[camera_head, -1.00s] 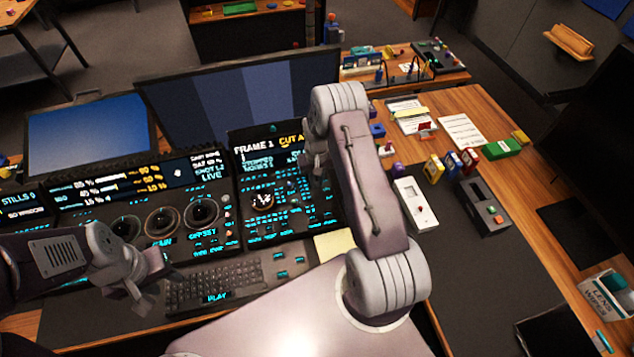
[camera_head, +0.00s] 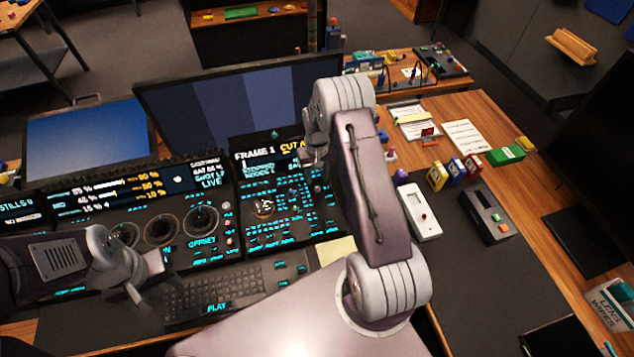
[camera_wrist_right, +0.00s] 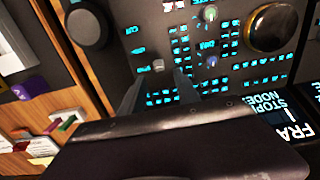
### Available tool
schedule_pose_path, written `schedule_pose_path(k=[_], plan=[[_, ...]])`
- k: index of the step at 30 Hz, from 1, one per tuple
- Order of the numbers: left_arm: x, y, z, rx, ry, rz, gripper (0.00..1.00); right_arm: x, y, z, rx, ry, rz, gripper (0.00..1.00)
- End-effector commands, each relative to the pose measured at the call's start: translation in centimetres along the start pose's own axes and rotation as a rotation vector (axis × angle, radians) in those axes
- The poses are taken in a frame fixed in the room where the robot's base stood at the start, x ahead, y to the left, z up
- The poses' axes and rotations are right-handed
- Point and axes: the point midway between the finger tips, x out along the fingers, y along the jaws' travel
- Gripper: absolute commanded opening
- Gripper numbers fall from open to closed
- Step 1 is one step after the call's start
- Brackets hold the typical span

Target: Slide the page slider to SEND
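My right gripper (camera_head: 316,160) is over the right part of the black control panel (camera_head: 262,232). In the right wrist view its two dark fingers (camera_wrist_right: 160,80) are apart, with panel surface showing between them. A small pale knob (camera_wrist_right: 158,65) stands on the panel just beyond the fingertips, apparently in line with the gap; I cannot tell whether they touch it. I cannot read a page slider label or SEND, so I cannot tell whether this knob is the slider. My left gripper (camera_head: 148,282) is open and empty, above the left end of the keyboard (camera_head: 215,290).
Round trackballs (camera_head: 201,221) and small knobs stand on the panel. A monitor (camera_head: 240,100) rises behind it. The dark mat at right has free room.

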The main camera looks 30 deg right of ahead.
Motion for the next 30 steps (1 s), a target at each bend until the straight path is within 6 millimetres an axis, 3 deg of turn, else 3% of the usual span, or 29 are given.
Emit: schedule_pose_path(k=[4,9,25,28,30], plan=[[0.5,0.0,0.1,0.000,0.000,0.000,0.36,-3.1,0.0,-0.1,0.000,0.004,0.000,0.38],[0.6,0.0,0.1,0.000,0.000,0.000,0.36,-5.0,-0.1,-0.1,0.000,0.001,0.001,0.38],[0.6,0.0,0.1,0.000,0.000,0.000,0.36,-5.2,-0.4,0.0,-0.008,0.000,0.000,0.38],[0.6,0.0,0.1,0.000,0.000,0.000,0.36,-7.7,-1.6,-1.3,-0.037,0.057,0.000,0.38],[0.5,0.0,0.1,0.000,0.000,0.000,0.36,-11.2,-3.6,-1.1,-0.080,0.109,-0.003,0.38]])
